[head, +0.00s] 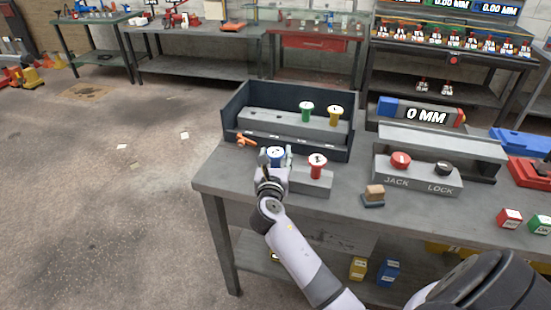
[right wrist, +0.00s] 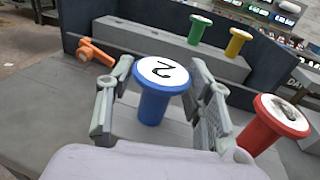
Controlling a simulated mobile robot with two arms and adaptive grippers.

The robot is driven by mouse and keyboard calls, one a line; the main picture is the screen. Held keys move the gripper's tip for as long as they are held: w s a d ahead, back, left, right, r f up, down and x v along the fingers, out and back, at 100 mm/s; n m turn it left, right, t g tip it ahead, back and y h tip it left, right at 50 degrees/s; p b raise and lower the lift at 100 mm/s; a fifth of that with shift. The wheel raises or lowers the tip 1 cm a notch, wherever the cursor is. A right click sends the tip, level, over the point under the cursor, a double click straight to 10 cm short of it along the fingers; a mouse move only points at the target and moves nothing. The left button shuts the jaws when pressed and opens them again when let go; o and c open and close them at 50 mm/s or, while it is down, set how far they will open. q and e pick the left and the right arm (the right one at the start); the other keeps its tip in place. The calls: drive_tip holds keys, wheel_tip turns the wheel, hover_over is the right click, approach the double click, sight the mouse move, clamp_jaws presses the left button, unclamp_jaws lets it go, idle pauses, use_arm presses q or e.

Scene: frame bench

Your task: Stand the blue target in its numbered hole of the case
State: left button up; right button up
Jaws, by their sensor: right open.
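The blue target (head: 276,153) is a spool-like peg with a white top, upright in front of the case. In the right wrist view the blue target (right wrist: 155,98) shows a black digit that looks like a 2. My right gripper (head: 273,166) is open, with one finger on each side of the blue target; in the right wrist view (right wrist: 160,100) I cannot tell whether they touch it. The dark case (head: 240,105) holds a grey block with a green target (head: 307,110) and a yellow target (head: 335,114) upright in it. My left gripper is not in view.
A red target (head: 317,164) stands on a low grey block (head: 312,186) just right of my gripper. An orange tool (head: 245,141) lies left of it. A JACK/LOCK panel (head: 416,176), a brown-topped block (head: 374,195) and a 0 MM display (head: 424,115) are further right.

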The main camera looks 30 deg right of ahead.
drive_tip(key=shift+w+d, duration=0.15)
drive_tip(key=shift+w, duration=0.05)
drive_tip(key=shift+c, duration=0.5)
drive_tip(key=c, duration=0.7)
drive_tip(key=shift+c, duration=0.2)
drive_tip(key=shift+r, duration=0.1)
